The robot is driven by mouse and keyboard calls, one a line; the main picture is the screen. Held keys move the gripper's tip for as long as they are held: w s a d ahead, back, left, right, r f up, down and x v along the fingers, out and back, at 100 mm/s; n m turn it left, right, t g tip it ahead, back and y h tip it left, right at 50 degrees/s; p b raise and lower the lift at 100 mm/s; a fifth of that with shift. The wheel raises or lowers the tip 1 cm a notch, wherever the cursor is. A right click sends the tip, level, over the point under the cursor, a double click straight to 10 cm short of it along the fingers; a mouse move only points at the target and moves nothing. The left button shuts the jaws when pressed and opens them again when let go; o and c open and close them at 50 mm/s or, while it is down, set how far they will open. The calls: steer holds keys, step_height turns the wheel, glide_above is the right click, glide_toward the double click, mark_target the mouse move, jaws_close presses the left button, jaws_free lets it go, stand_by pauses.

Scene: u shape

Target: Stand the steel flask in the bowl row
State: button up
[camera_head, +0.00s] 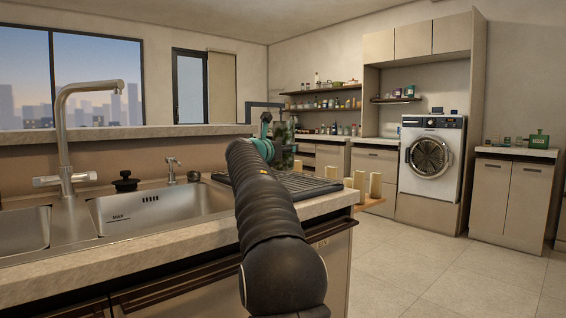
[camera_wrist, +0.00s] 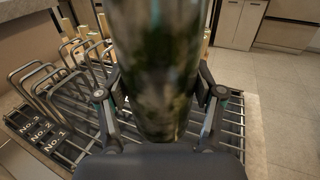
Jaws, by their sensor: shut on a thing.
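The steel flask (camera_wrist: 157,65) is shiny and mirror-like, upright in the wrist view and close to the camera. My gripper (camera_wrist: 159,92) is shut on it, one finger on each side. The flask hides the middle of the dish rack (camera_wrist: 85,100) behind and below it. The rack has metal wire loops at left, straight bars at right and dark labels reading No.1, No.2 and No.3. I see no label naming a bowl row. I cannot tell whether the flask touches the rack. In the head view the rack (camera_head: 308,186) lies on the counter's far end, partly behind my arm.
A sink (camera_head: 155,208) with a tall tap (camera_head: 62,130) is at left on the counter (camera_head: 225,228). Pale upright cylinders (camera_head: 375,186) stand on a wooden ledge beyond the rack. Open floor (camera_head: 400,260) lies to the right, with a washing machine (camera_head: 431,158) behind.

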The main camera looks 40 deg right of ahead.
mark_target(283, 160)
steer(key=shift+f+b, duration=0.8)
steer(key=shift+f, duration=1)
steer(key=o, duration=1.6)
steer(key=shift+f, duration=0.1)
steer(key=shift+c, duration=0.2)
